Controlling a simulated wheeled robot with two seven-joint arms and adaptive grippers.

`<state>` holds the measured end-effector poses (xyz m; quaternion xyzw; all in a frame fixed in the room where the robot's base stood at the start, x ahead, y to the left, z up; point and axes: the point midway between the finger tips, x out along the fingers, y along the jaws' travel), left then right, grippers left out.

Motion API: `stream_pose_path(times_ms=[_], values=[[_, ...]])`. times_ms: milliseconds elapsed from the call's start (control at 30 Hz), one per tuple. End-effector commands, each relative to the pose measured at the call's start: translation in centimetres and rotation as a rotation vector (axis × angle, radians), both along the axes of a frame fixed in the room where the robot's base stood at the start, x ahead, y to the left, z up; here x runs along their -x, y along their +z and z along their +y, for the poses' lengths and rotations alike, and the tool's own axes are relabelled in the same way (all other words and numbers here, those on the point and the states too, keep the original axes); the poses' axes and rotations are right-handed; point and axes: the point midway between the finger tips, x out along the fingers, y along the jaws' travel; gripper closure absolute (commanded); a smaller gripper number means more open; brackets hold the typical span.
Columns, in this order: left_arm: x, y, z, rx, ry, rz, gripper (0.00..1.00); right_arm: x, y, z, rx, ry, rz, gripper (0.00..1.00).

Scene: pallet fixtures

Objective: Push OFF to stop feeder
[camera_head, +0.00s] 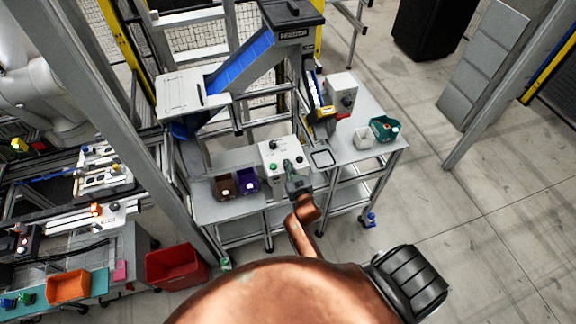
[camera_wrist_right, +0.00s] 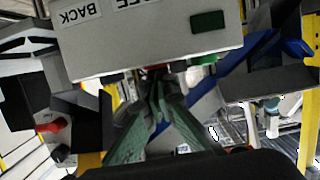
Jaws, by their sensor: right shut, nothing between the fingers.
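A white control box (camera_head: 272,150) with several buttons stands on the grey table in the head view. A green button (camera_head: 273,167) shows on its face. In the right wrist view the box (camera_wrist_right: 150,40) fills the upper part, with a "BACK" label and a green rectangle. A green button (camera_wrist_right: 205,60) and a partly hidden red button (camera_wrist_right: 158,67) stick out from its edge. My right gripper (camera_head: 289,166) is shut and empty at the box's right side. Its fingertips (camera_wrist_right: 157,82) are at the red button; whether they touch is unclear. My left gripper is not in view.
A blue inclined feeder conveyor (camera_head: 242,65) stands behind the box. Brown (camera_head: 225,186) and purple (camera_head: 247,180) bins sit left of it. A white cup (camera_head: 363,138) and a teal bin (camera_head: 384,128) stand at the right. A red crate (camera_head: 176,266) is at lower left.

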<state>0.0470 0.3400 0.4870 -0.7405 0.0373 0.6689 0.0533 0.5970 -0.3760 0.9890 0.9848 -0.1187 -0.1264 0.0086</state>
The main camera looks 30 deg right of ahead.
Motion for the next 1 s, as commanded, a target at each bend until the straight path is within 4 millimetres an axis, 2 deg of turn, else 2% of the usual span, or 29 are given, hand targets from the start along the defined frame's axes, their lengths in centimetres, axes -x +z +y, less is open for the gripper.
stream_pose_path(times_ms=[33, 367, 800, 1000], values=[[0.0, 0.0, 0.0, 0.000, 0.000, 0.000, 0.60, 0.4, -1.1, 0.0, -0.008, -0.004, 0.022, 1.00], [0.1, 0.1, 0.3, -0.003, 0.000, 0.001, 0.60, 1.2, -1.4, 0.1, -0.010, -0.006, 0.030, 1.00], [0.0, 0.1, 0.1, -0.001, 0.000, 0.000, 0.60, 6.6, 1.1, 1.7, -0.005, -0.003, 0.011, 1.00], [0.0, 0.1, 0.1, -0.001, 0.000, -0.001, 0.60, 7.8, 1.7, 2.2, -0.009, -0.001, 0.007, 1.00]])
